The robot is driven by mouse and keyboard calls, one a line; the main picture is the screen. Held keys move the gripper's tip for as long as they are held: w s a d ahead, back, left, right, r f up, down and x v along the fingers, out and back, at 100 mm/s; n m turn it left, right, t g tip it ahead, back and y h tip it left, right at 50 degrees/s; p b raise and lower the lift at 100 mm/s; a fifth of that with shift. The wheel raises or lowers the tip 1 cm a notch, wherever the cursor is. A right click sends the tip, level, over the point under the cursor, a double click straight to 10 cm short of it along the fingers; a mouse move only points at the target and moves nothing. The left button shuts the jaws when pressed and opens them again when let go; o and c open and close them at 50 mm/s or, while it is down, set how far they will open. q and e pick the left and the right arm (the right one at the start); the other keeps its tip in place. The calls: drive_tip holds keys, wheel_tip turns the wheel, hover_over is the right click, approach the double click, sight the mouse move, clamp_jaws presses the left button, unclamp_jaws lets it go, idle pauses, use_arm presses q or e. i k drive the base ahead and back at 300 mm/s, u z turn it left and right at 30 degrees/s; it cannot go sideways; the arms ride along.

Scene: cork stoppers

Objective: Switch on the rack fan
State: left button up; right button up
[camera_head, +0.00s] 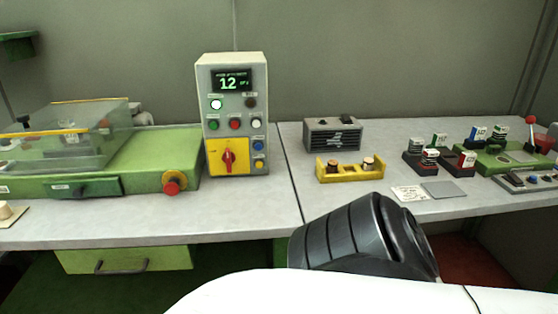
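A grey box with a slotted front, which looks like the rack fan (332,136), stands on the bench right of the middle. Small dark parts sit on its top, one of which may be a switch; its position is too small to tell. A yellow rack (349,177) stands just in front of the box and holds two brown-topped stoppers. A white and black link of my own arm fills the bottom of the view, in front of the bench. Neither gripper shows.
A control cabinet (235,75) with a lit display, coloured buttons and a red rotary switch stands left of the box. A green machine (150,160) with a clear cover is further left. Several small containers, a card and a grey pad (443,189) lie at right.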

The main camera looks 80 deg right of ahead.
sight(346, 117)
drive_tip(key=z, duration=3.45)
